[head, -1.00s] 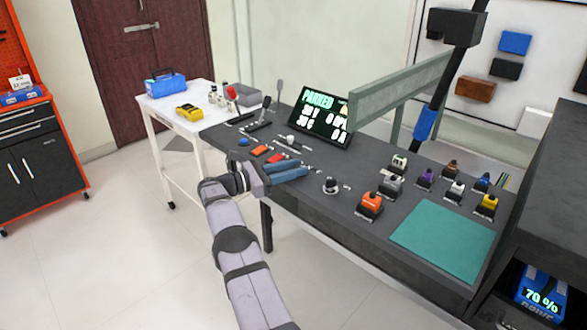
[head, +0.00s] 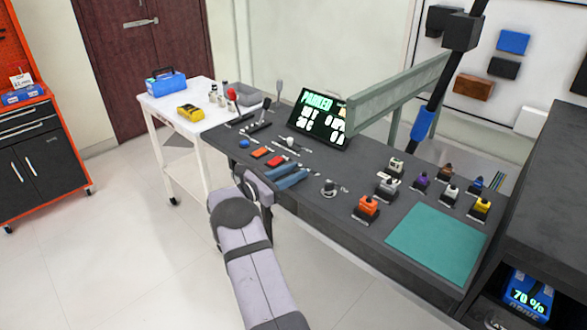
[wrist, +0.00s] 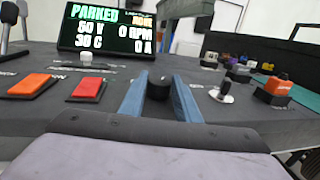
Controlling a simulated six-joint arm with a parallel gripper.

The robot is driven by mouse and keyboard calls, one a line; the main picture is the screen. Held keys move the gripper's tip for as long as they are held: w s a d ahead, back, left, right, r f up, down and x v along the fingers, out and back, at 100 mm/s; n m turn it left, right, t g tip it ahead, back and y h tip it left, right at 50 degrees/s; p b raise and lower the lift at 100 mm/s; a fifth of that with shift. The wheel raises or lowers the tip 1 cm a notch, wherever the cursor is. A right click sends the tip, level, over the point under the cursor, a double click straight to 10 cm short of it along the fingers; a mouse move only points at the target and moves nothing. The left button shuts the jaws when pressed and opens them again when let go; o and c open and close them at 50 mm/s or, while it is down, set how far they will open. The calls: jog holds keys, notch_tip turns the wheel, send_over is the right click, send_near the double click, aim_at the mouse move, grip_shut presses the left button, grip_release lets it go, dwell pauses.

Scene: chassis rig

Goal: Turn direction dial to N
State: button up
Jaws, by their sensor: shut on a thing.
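The direction dial, a black round knob (wrist: 158,86), stands on the dark console between my blue fingers in the wrist view. My gripper (wrist: 161,80) is shut on it, with one finger on each side. In the head view my gripper (head: 291,176) is at the console's front edge, and its fingers hide the dial. The dial's letters and pointer are too small or hidden to read. The display (wrist: 115,28) behind reads PARKED, with 0 RPM; its small orange text is unclear.
Left of the dial are a red rocker (wrist: 89,89) and an orange rocker (wrist: 31,84). A key-like switch (wrist: 222,93) stands close on the right. Several coloured connectors stand farther right, beside a teal mat (head: 437,244). Levers (head: 262,120) rise at the back left.

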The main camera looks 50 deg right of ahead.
jog(key=shift+s+t, duration=0.1)
jog(key=shift+t, duration=0.2)
jog(key=shift+s+n+t+p, duration=0.2)
jog(key=shift+n+t+p, duration=0.5)
jog(key=shift+n+t, duration=0.7)
jog(key=t, duration=0.1)
jog(key=n+t, duration=0.1)
jog(key=n+t+b, duration=0.1)
jog(key=t, duration=0.1)
jog(key=shift+s+f, duration=0.2)
jog(key=shift+s, duration=0.05)
jog(key=shift+n+t+y+b, duration=0.3)
jog(key=shift+n+t+y, duration=0.25)
jog(key=shift+t, duration=0.35)
jog(key=shift+r+n+t, duration=0.1)
jog(key=shift+n+t, duration=0.15)
jog(key=shift+t, duration=0.05)
jog(key=o, duration=1)
jog(key=shift+o, duration=0.2)
